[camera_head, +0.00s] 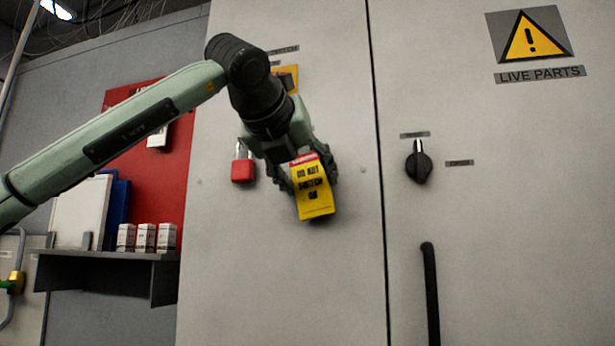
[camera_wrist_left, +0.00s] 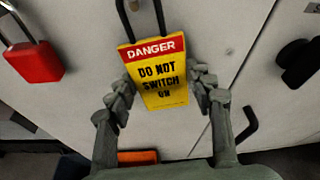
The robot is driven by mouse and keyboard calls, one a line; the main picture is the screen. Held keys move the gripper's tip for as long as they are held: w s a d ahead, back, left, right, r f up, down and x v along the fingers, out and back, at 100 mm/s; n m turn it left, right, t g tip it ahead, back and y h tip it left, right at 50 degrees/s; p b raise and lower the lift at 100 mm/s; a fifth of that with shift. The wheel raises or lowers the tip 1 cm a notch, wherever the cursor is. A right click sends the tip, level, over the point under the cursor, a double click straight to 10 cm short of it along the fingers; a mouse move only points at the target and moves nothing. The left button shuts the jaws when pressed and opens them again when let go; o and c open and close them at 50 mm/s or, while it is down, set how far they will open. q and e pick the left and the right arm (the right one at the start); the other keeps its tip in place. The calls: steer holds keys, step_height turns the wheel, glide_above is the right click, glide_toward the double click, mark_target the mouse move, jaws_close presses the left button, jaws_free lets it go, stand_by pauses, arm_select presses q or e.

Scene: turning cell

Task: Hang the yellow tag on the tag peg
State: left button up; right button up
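The yellow tag (camera_head: 314,192) has a red band at its top and black lettering. In the left wrist view the tag (camera_wrist_left: 157,83) reads "DANGER DO NOT SWITCH ON" and is slightly tilted; its black loop (camera_wrist_left: 160,16) runs up out of the picture. My left gripper (camera_head: 311,178) is in front of the pale cabinet door. The tag peg cannot be made out; my left wrist covers part of the door above the tag. My right gripper is not in view.
A red padlock (camera_head: 243,171) hangs on the door just left of my left gripper. A yellow plate (camera_head: 287,76) is partly hidden behind my wrist. Right of the door seam are a black rotary knob (camera_head: 419,165) and a black handle (camera_head: 431,290). A shelf (camera_head: 108,256) holds small boxes at left.

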arm_select(q)
steer(key=o, duration=0.5)
